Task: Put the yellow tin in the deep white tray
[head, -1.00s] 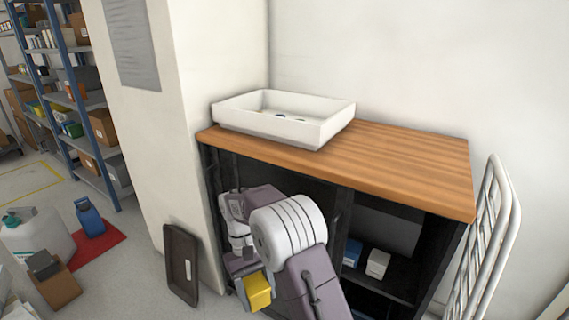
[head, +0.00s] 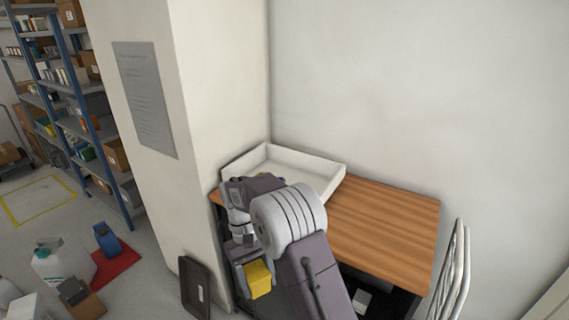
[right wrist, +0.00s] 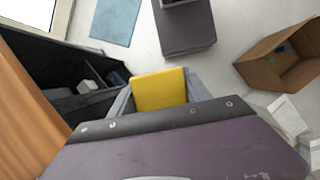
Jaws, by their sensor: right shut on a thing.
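The yellow tin (head: 258,281) is held in my right gripper (head: 246,272), which is shut on it. In the right wrist view the tin (right wrist: 160,90) sits between the two grey fingers. The deep white tray (head: 318,164) stands on the wooden top of the cabinet at its back left. My right gripper and the tin are in front of the cabinet, lower than the tray. My right arm covers the tray's front left part, and what lies in it cannot be seen. My left gripper is not in view.
The wooden cabinet top (head: 385,232) is clear to the right of the tray. A white pillar (head: 190,110) rises at its left. A dark tray (head: 195,287) leans by the pillar's foot. A white metal rack (head: 455,270) stands at the right. A cardboard box (right wrist: 280,58) lies on the floor.

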